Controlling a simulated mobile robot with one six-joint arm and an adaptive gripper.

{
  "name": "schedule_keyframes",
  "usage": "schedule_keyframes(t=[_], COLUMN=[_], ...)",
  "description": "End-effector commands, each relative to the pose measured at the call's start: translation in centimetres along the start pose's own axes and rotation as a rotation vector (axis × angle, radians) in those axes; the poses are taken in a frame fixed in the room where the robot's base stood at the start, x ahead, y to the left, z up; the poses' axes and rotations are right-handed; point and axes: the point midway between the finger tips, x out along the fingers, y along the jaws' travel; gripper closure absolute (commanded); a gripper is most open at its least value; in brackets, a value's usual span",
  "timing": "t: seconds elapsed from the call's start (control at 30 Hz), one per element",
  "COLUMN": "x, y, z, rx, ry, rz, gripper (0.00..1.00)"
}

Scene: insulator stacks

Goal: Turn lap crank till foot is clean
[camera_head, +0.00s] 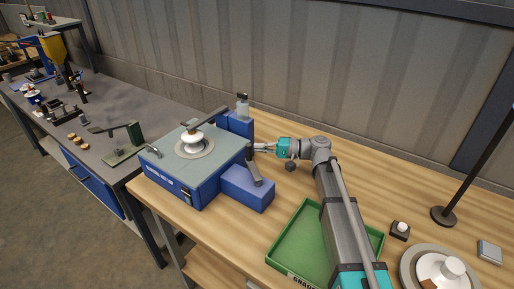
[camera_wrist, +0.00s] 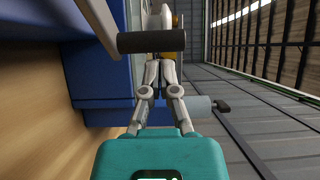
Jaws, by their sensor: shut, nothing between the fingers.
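The lap machine (camera_head: 190,178) is a blue box with a grey top, standing on the wooden bench. A white insulator (camera_head: 191,138) sits on the round plate on its top, with a dark arm reaching over it. The foot's face is hidden against the plate. The crank (camera_head: 253,172) is a dark upright handle on the machine's right side. My gripper (camera_head: 259,147) is shut and empty, just behind and right of the crank. In the wrist view its fingertips (camera_wrist: 159,60) are close to the crank's dark round grip (camera_wrist: 152,41); I cannot tell whether they touch.
A green tray (camera_head: 276,249) lies at the bench front, partly under my arm. A lamp stand (camera_head: 443,215) and a round plate with a white piece are at right. A grey workbench (camera_head: 95,108) is at left.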

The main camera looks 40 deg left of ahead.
Motion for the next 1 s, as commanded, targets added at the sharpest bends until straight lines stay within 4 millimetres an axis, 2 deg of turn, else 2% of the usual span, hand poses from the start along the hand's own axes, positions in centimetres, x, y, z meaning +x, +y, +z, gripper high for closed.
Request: schedule_keyframes(t=[0.6, 0.8, 1.0], x=[-8.8, -10.5, -10.9], y=[0.0, 0.0, 0.0], z=[0.0, 0.0, 0.0], rx=[0.0, 0.0, 0.0], ry=[0.001, 0.0, -0.001], rz=[0.0, 0.0, 0.0], gripper=[1.0, 1.0, 1.0])
